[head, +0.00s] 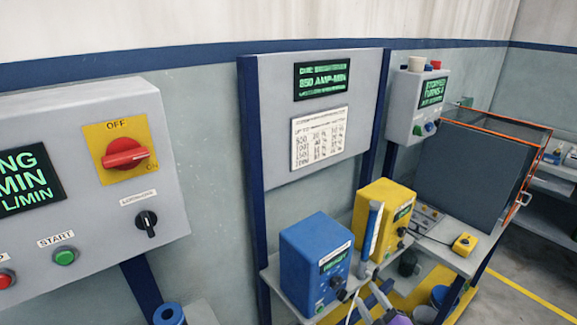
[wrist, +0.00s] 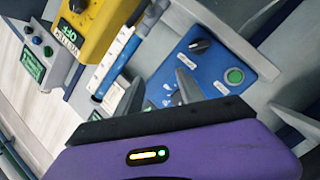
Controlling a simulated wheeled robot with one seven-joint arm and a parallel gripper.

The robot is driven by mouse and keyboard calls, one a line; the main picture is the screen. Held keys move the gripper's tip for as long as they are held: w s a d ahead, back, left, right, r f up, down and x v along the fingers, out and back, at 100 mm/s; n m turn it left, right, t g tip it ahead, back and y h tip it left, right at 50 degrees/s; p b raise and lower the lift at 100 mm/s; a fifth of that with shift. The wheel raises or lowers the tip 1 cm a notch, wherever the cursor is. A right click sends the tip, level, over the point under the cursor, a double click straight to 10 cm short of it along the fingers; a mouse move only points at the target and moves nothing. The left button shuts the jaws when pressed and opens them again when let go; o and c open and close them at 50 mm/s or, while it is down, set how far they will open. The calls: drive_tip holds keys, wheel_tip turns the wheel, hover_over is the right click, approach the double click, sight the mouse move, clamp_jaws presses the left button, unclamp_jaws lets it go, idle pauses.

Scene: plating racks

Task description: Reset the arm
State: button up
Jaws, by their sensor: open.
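My gripper (wrist: 158,92) is open, with nothing visible between its two grey fingers, in the wrist view. Its purple body fills the bottom of that view. In the head view, part of my gripper (head: 370,305) shows at the bottom edge, in front of the shelf with the blue box (head: 316,262). The blue box (wrist: 212,72) lies beyond the fingers in the wrist view, with a black knob and a green button on its face. I cannot tell the exact gap between fingers and box.
A yellow box (head: 384,220) stands beside the blue box, with a blue-and-white upright tube (head: 371,232) between them. A large panel with a red OFF switch (head: 125,153) is at left. An orange-edged grey enclosure (head: 462,170) stands at right. Open floor shows at lower right.

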drive_tip(key=s+a+r+m+t+h+b, duration=0.1)
drive_tip(key=s+a+r+m+t+h, duration=0.15)
drive_tip(key=s+r+m, duration=0.25)
drive_tip(key=s+r+m+g+b, duration=0.1)
drive_tip(key=s+m+b, duration=0.1)
drive_tip(key=s, duration=1.2)
drive_tip(key=s+r+m+g+b, duration=0.2)
drive_tip(key=s+m, duration=0.1)
drive_tip(key=s, duration=1.2)
drive_tip(key=s+a+r+m+g+h+b, duration=0.1)
drive_tip(key=s+r+m+b, duration=0.1)
drive_tip(key=s, duration=1.3)
drive_tip(key=shift+s+m, duration=0.15)
drive_tip(key=shift+m, duration=0.35)
drive_tip(key=shift+f, duration=0.1)
